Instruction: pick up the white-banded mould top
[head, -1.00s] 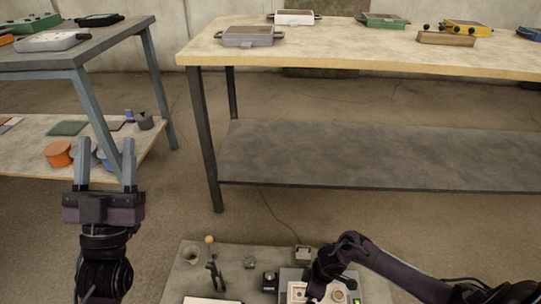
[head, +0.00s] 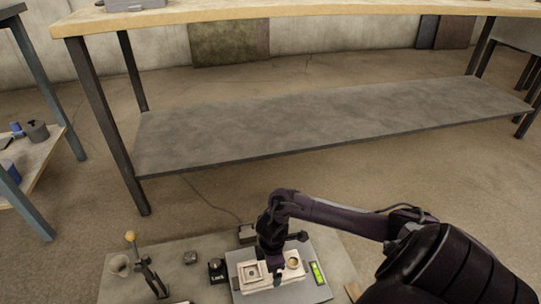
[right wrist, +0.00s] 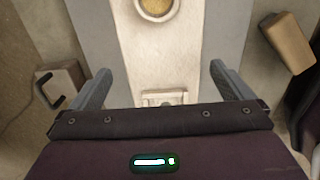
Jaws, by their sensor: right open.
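A cream block-shaped mould (head: 251,284) lies on a light grey plate (head: 318,292) on the low table. It has a square recess at its left and a round opening at its right. I cannot make out a white band on it. My right gripper (head: 277,270) points down over the mould's middle and hides part of it. In the right wrist view the right gripper (right wrist: 160,72) is open, its fingers on either side of the pale mould (right wrist: 160,55), with nothing gripped. Whether the fingers touch it is unclear. My left gripper is out of view.
A green display (head: 318,273) sits right of the mould. A small dark device (head: 217,270), a black stand (head: 150,278) with an orange-yellow ball and a cup (head: 119,265) stand to the left. A large bench (head: 300,125) with an empty lower shelf stands behind.

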